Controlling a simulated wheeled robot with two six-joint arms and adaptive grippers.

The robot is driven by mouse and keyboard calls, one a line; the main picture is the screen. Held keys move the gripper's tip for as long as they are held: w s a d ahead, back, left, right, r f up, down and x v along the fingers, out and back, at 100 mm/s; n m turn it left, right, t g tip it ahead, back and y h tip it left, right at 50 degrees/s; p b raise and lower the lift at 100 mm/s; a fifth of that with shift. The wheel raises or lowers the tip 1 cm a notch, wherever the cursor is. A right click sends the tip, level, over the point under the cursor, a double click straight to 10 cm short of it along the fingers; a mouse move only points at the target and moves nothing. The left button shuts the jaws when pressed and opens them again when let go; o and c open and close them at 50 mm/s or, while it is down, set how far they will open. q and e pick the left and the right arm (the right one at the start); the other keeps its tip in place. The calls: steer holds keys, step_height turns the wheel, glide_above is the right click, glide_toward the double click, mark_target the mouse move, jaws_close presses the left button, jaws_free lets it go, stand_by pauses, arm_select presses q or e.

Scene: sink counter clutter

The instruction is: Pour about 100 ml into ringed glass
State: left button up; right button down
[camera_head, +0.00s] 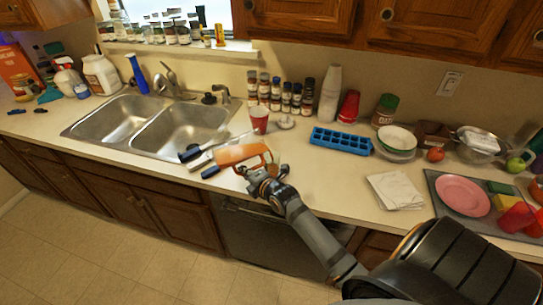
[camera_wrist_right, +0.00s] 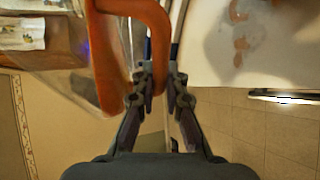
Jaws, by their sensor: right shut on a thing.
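My right gripper (camera_head: 268,178) is shut on the orange handle (camera_wrist_right: 110,60) of a clear pitcher (camera_wrist_right: 70,75). In the head view the pitcher (camera_head: 238,154) shows orange, tilted on its side above the counter's front edge, right of the sink. Its spout and the level inside cannot be made out. A small red cup with a pale rim (camera_head: 259,122) stands upright on the counter just behind the pitcher, apart from it. I cannot tell whether this cup is the ringed glass; no other glass shows clearly. My left gripper is not in view.
Behind are spice jars (camera_head: 286,98) and a white lid (camera_head: 285,122). A blue ice tray (camera_head: 341,141) and napkins (camera_head: 397,190) lie to the right. Counter between pitcher and tray is clear.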

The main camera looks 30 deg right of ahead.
steer(key=shift+w+a+r, duration=0.1)
steer(key=shift+r, duration=0.1)
stand_by(0.5)
steer(key=n+h+p, duration=0.1)
steer(key=d+n+p, duration=0.1)
steer(key=d+f+n+g+h+p, duration=0.1)
steer(key=p, duration=0.1)
steer(key=shift+s+f+h, duration=0.1)
steer(key=shift+s+h, duration=0.15)
steer(key=shift+h, duration=0.05)
steer(key=shift+f, duration=0.25)
steer(key=shift+s+d+r+n, duration=0.1)
steer(key=shift+d+n, duration=0.1)
steer(key=shift+n, duration=0.1)
steer(key=shift+d+g+h+p, duration=0.2)
steer(key=shift+g+h+p, duration=0.1)
steer(key=shift+p, duration=0.05)
steer(key=shift+d+f, duration=0.1)
steer(key=shift+f, duration=0.2)
stand_by(0.4)
